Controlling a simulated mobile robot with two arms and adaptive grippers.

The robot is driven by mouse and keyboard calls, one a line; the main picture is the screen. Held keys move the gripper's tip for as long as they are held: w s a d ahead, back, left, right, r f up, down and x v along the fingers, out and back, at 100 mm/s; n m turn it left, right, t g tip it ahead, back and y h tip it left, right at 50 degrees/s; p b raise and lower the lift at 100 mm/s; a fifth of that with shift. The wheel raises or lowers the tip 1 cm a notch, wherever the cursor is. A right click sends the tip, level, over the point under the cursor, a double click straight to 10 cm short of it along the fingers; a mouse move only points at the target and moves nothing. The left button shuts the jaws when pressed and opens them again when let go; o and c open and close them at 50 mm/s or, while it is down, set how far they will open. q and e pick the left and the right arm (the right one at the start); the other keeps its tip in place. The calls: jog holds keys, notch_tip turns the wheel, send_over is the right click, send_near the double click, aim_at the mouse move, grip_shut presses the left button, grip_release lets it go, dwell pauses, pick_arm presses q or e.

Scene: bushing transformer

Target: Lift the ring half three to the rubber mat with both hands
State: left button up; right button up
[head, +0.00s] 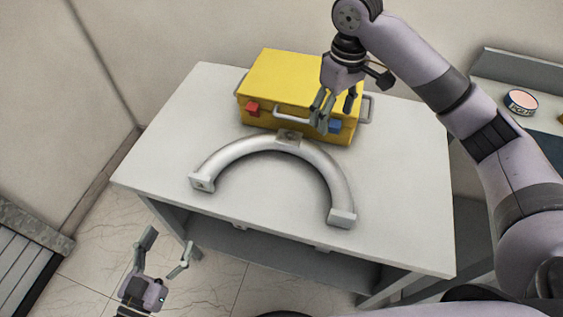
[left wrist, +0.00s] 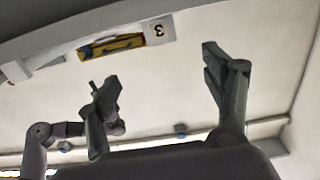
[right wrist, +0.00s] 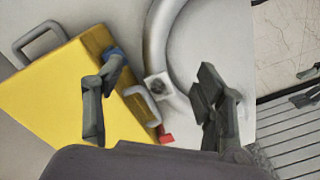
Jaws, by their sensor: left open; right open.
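The ring half (head: 327,168) is a pale grey half-circle lying on the white table, its curved middle toward the yellow case and its ends toward the front edge. My right gripper (head: 335,108) is open and empty above the case's front side, near the ring half's middle block. In the right wrist view the ring half (right wrist: 157,45) shows beyond the open fingers (right wrist: 155,100). My left gripper (head: 168,250) is open and empty, low in front of the table's left side.
A yellow case (head: 285,80) with handles and red and blue latches stands behind the ring half. The white table (head: 400,170) is clear to the right. At the far right, a dark blue surface (head: 552,143), possibly the rubber mat, lies partly out of view near a round tin (head: 521,102).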

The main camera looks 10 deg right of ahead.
aim_at(198, 184)
pick_arm(q)
jog(key=x, duration=1.7)
jog(key=shift+w, duration=0.25)
pick_arm(e)
jog(key=f, duration=1.7)
jog(key=shift+s+a+f, duration=0.2)
jog(key=shift+a, duration=0.1)
pick_arm(q)
jog(key=shift+c, duration=0.6)
pick_arm(e)
jog(key=shift+c, duration=0.5)
pick_arm(q)
jog(key=c, duration=1.3)
pick_arm(e)
jog(key=c, duration=1.3)
pick_arm(q)
grip_shut()
pick_arm(e)
grip_shut()
pick_arm(q)
jog(key=shift+r, duration=0.1)
pick_arm(e)
jog(key=shift+r, duration=0.1)
